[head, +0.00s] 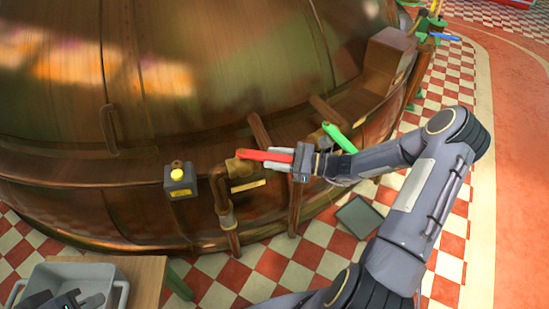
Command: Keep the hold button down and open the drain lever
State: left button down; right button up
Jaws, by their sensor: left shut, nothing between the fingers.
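The button (178,174) is a yellow dome on a small dark grey box with a yellow label, in front of the copper kettle. No gripper touches it. A red lever handle (258,155) lies nearly level on a copper pipe valve to its right. A green lever handle (340,138) slants up further right; I cannot tell from any label which is the drain lever. My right gripper (282,158) has its fingers around the red handle's right end; whether they grip is unclear. My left gripper (75,300) is shut and empty at the bottom left, over a grey bin.
The large copper kettle (60,110) fills the back. The grey bin (85,272) stands on a wooden table (150,275) at bottom left. A dark grey square (360,217) lies on the checkered floor. Copper pipes stand around the levers. Open floor lies to the right.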

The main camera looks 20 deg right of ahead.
jog(key=shift+o, duration=0.7)
